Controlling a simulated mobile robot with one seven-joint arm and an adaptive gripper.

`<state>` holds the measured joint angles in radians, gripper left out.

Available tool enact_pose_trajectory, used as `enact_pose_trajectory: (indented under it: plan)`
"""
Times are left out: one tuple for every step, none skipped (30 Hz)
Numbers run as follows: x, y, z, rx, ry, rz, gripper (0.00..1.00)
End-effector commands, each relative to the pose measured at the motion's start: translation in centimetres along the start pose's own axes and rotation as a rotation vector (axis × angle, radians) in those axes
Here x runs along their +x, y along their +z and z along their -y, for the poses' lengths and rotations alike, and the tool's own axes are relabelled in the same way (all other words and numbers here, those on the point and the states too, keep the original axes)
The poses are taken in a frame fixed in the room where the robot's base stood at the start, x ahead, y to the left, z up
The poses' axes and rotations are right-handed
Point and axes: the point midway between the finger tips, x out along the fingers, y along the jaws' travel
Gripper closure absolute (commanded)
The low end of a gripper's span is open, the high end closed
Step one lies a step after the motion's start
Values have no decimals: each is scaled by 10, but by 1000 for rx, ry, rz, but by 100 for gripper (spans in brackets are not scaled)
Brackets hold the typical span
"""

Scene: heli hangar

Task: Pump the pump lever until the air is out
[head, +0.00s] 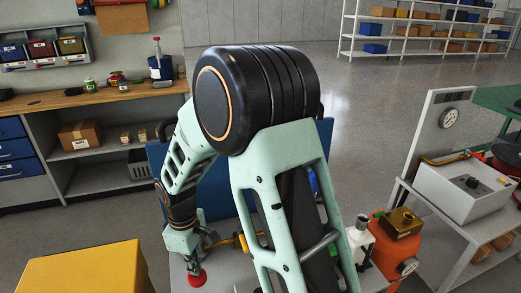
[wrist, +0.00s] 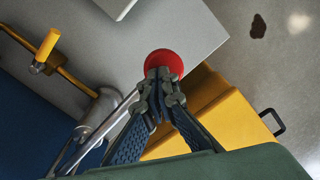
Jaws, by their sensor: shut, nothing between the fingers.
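The pump lever is a metal rod (wrist: 112,118) with a round red knob (wrist: 164,63) at its end, in the wrist view. The red knob also shows at the bottom of the head view (head: 197,279). My gripper (wrist: 158,78) is shut and empty, its fingertips right at the near side of the knob and covering part of it. In the head view my gripper (head: 194,264) points down directly over the knob. I cannot tell whether the tips touch it. The pump's grey body (wrist: 98,112) is at the left of the wrist view. My arm hides much of the bench in the head view.
A yellow-handled valve (wrist: 48,45) stands beside the pump. A yellow cabinet (head: 85,272) is at the lower left. A white bottle (head: 359,236) and an orange container (head: 388,250) stand to the right of my arm. Open floor lies behind.

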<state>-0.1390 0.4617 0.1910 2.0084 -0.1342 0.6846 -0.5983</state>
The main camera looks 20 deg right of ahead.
Motion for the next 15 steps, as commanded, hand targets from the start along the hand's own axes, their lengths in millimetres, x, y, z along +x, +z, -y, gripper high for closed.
enact_pose_trajectory:
  plan:
    - [-13, 0, 0, 0, 1, -1, 100]
    - [-18, 0, 0, 0, 1, -1, 100]
    - [-24, 0, 0, 0, 1, -1, 100]
    - [-28, 0, 0, 0, 1, -1, 100]
    - [-32, 0, 0, 0, 1, -1, 100]
    - [-38, 0, 0, 0, 1, -1, 100]
    - [-42, 0, 0, 0, 1, -1, 100]
    - [-46, 0, 0, 0, 1, -1, 100]
    - [-52, 0, 0, 0, 1, -1, 100]
    - [-56, 0, 0, 0, 1, -1, 100]
    - [-60, 0, 0, 0, 1, -1, 100]
    - [-66, 0, 0, 0, 1, -1, 100]
    - [-70, 0, 0, 0, 1, -2, 100]
    - [-74, 0, 0, 0, 1, -2, 100]
    - [-80, 0, 0, 0, 1, -1, 100]
